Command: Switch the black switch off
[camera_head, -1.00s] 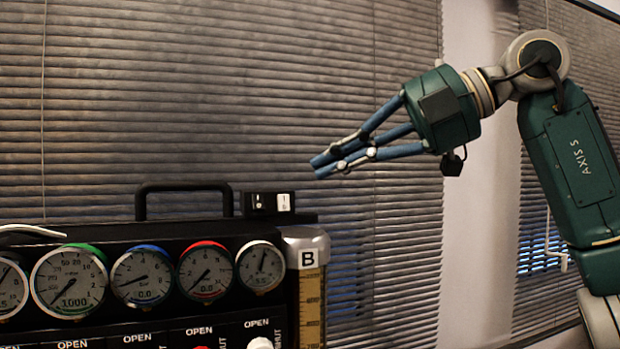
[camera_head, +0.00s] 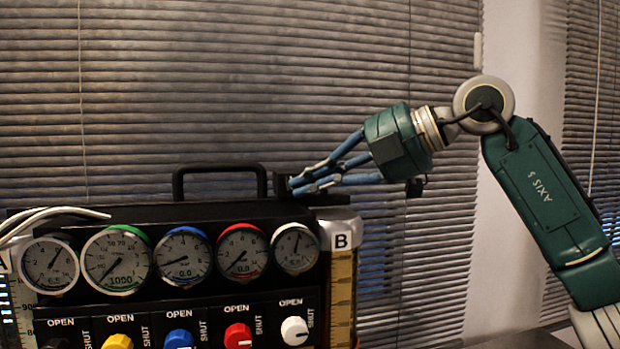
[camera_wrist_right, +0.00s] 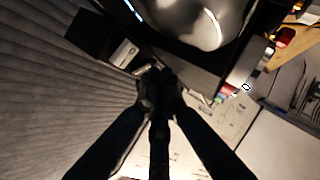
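The black switch (camera_head: 281,184) is a small black box on top of the gauge rig, just right of the carry handle. My right gripper's fingers cover most of it in the head view. In the wrist view it is a dark box (camera_wrist_right: 92,34) with a pale face, up and left of my fingertips. My right gripper (camera_head: 298,186) reaches in from the right with its blue fingers drawn together, holding nothing. Its fingertips (camera_wrist_right: 160,78) are at or right beside the switch; I cannot tell whether they touch. My left gripper is not in view.
The gauge rig (camera_head: 190,213) has a row of dials with coloured valve knobs below and a black handle (camera_head: 220,168) on top. A yellow scale column marked B (camera_head: 341,285) stands at its right. Window blinds (camera_head: 330,60) hang behind. White cables (camera_head: 60,211) lie at left.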

